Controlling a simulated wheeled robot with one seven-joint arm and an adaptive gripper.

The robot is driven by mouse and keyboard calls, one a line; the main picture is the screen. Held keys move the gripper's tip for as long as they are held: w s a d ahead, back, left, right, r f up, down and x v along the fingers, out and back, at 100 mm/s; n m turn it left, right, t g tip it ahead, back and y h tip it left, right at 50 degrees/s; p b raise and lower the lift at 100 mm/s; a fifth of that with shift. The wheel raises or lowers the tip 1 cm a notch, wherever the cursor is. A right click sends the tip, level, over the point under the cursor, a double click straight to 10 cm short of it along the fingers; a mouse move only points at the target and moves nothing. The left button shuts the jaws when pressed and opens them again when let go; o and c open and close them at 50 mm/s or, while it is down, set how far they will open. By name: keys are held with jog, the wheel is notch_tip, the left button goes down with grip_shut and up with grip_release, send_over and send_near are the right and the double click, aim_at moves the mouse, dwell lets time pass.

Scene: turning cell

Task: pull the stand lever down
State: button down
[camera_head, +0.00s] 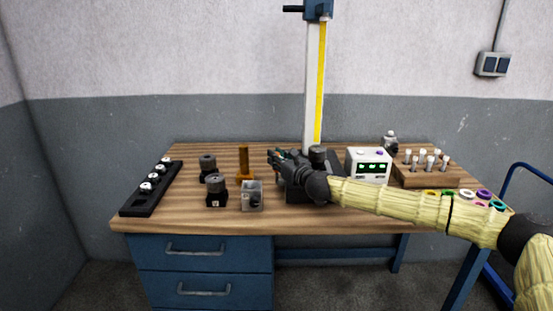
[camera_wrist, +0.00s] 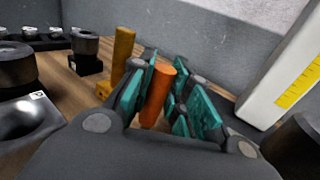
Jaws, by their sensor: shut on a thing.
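The stand is a tall white column (camera_head: 312,90) with a yellow scale strip and a blue head (camera_head: 318,9) at its top. A short black bar (camera_head: 292,9) sticks out left from that head. In the wrist view the column (camera_wrist: 283,75) is at the right. My gripper (camera_head: 273,158) is low, just left of the column. In the wrist view its teal-padded fingers (camera_wrist: 163,88) are shut on an upright orange rod (camera_wrist: 158,92). The rod's lower end is hidden by the gripper, so I cannot tell whether it joins the stand.
An amber post (camera_head: 243,158) on a base stands left of my gripper. Dark cylindrical parts (camera_head: 208,165) and a grey block (camera_head: 252,196) are near it. A white box with green displays (camera_head: 369,166) and a wooden rack (camera_head: 430,178) stand right. Bare bench (camera_head: 150,218) shows at front left.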

jog(key=b, duration=0.2)
jog(key=shift+s+f+b, duration=0.15)
jog(key=shift+f+b, duration=0.05)
jog(key=shift+b, duration=0.15)
jog(key=s+n+t+y+b, duration=0.1)
jog(key=b, duration=0.9)
jog(key=shift+s+f+t+b, duration=0.1)
jog(key=shift+s+t+b, duration=0.2)
jog(key=shift+s+b, duration=0.05)
jog(key=shift+s+r+n+y+b, duration=0.2)
jog(key=shift+n+y+b, duration=0.2)
jog(key=shift+b, duration=0.45)
jog(key=c, duration=1.3)
grip_release()
jog(key=shift+s+d, duration=0.1)
jog(key=v, duration=1.2)
